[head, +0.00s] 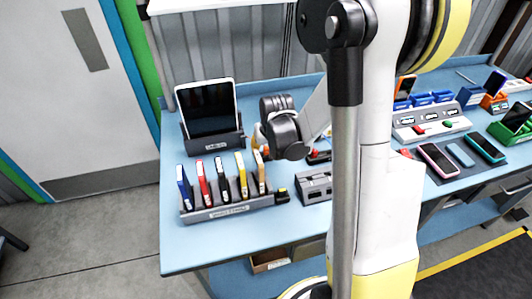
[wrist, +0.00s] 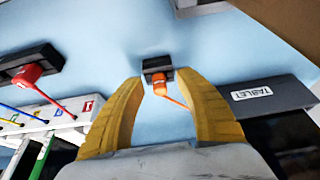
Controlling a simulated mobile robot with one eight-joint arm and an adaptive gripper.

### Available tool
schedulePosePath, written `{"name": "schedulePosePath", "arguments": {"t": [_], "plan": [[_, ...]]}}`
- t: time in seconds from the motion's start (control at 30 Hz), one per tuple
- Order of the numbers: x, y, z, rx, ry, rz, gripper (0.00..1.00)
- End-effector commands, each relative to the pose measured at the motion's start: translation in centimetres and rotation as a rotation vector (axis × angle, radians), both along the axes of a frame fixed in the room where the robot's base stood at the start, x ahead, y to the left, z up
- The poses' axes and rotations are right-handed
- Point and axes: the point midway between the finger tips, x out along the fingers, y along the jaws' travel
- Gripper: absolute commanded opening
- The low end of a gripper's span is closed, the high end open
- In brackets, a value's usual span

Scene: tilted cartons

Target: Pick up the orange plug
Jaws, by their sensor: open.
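The orange plug (wrist: 160,79) sits at a small black block (wrist: 157,64) on the blue tabletop in the wrist view, with a thin orange cable running down to the right from it. My gripper (wrist: 160,92) is open, its two yellow fingers on either side of the plug's line, with a gap to each side. I cannot tell how far the fingertips are above the plug. In the head view my gripper (head: 262,145) hangs over the table between the tablet and the slotted rack; I cannot make out the orange plug there.
A tablet dock (wrist: 268,93) lies to the right in the wrist view. A red plug (wrist: 28,74) in a black block and a white box (wrist: 50,135) with coloured cables are at left. In the head view, a rack (head: 228,209) of coloured upright items stands at the front.

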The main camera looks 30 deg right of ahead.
Motion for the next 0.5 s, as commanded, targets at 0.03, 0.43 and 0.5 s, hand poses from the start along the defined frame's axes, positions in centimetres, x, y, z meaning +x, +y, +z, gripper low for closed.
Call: {"name": "schedulePosePath", "arguments": {"t": [0.03, 0.43, 0.5], "plan": [[-0.01, 0.0, 0.06, 0.0, 0.0, 0.0, 0.41], [-0.02, 0.01, 0.08, 0.0, 0.0, 0.0, 0.0], [-0.02, 0.01, 0.08, 0.0, 0.0, 0.0, 0.0]]}}
